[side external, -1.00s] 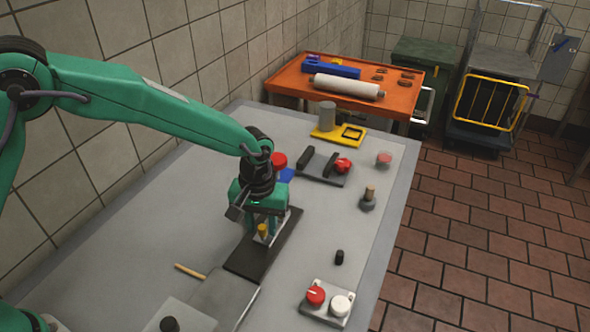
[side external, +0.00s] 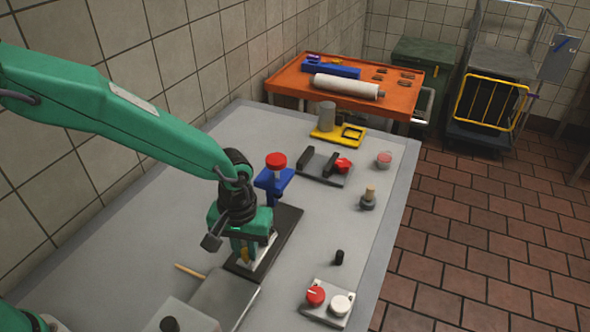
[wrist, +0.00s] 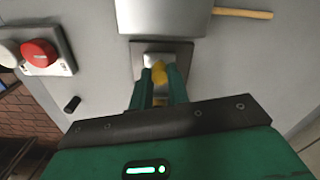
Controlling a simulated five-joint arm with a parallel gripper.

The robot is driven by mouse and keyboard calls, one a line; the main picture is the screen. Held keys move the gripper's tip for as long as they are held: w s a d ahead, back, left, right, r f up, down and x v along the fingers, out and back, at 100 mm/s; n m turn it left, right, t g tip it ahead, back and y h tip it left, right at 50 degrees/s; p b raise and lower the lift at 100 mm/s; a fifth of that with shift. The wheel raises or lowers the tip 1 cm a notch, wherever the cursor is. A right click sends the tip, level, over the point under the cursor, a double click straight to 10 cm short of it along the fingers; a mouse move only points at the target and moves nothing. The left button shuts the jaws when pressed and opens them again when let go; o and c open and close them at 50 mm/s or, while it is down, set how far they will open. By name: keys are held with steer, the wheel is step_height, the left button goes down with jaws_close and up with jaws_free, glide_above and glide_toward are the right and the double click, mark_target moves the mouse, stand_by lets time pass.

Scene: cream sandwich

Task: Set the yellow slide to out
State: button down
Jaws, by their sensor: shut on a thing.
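The yellow slide's knob (wrist: 159,74) is between my gripper's two green fingers (wrist: 160,80) in the wrist view, and the gripper is shut on it. In the side external view the yellow knob (side external: 246,256) shows partly between the fingers of my gripper (side external: 245,255). It stands on a pale metal plate (side external: 266,248) on a long black base (side external: 286,225). The plate is at the base's near end, beside a flat grey metal piece (side external: 225,295). The far part of the base is bare. My gripper hides part of the plate.
A blue stand with a red knob (side external: 276,161) is just beyond the base. A tan stick (side external: 190,272) lies to the left. A box with red and white knobs (side external: 327,303) and a small black cylinder (side external: 339,257) are at right. The table between is clear.

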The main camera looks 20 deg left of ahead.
steer(key=shift+s, duration=0.85)
steer(key=c, duration=1.3)
jaws_free()
steer(key=shift+c, duration=0.2)
step_height(320, 180, up, 8)
